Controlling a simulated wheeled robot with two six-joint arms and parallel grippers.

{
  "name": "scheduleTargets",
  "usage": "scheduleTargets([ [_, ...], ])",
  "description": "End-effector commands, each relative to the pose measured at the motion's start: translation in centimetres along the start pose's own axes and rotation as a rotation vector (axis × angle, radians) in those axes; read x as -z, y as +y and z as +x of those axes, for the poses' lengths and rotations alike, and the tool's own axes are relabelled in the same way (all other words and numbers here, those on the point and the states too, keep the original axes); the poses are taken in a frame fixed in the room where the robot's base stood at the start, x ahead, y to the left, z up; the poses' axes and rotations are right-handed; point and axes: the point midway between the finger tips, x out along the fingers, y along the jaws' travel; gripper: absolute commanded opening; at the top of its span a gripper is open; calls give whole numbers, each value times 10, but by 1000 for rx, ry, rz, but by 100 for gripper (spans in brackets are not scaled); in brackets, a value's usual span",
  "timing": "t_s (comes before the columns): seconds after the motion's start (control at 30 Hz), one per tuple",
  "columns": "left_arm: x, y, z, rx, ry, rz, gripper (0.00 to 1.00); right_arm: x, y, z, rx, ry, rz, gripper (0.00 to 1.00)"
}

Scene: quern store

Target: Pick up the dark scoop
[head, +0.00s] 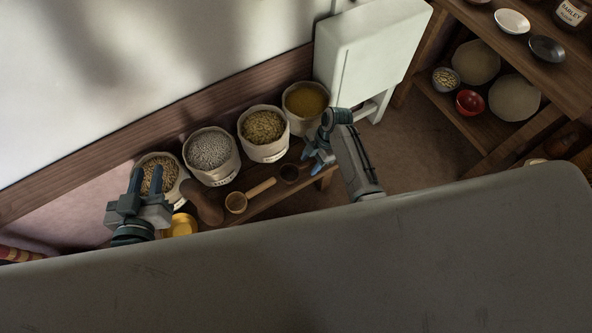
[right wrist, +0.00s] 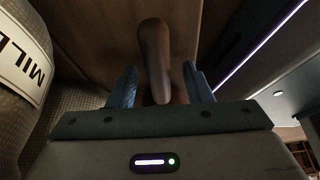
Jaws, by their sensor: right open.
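The dark scoop (head: 289,173) lies on the low wooden bench, its round bowl just left of my right gripper (head: 312,162). In the head view its handle is mostly hidden by that gripper. In the right wrist view a dark brown rounded handle (right wrist: 154,55) stands between the two blue fingers of my right gripper (right wrist: 160,85). They are apart, with a gap on each side of it. My left gripper (head: 146,180) has its fingers apart, over the leftmost grain sack, and nothing shows between them.
A lighter wooden scoop (head: 236,202) and a brown rounded object (head: 203,204) lie on the bench (head: 266,205). Several grain sacks, including a white-grain one (head: 211,155), stand behind. A pale cabinet (head: 368,50) and a shelf (head: 480,125) are at right. A grey surface (head: 300,270) fills the foreground.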

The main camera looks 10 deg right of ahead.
Motion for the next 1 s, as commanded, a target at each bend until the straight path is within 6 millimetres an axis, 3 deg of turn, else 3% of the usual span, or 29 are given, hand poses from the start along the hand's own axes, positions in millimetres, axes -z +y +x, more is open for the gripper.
scheduleTargets([
  [0.27,2,0,0,0,0,0,29,-1,0,2,1,1,0,43],
  [0.5,1,0,0,0,0,0,29,-1,0,2,1,0,0,0],
  [0.93,1,0,0,-1,-4,0,29,1,0,-3,-1,0,0,0],
  [1.0,-11,1,-4,0,-60,-8,29,3,0,-6,-1,0,0,0],
])
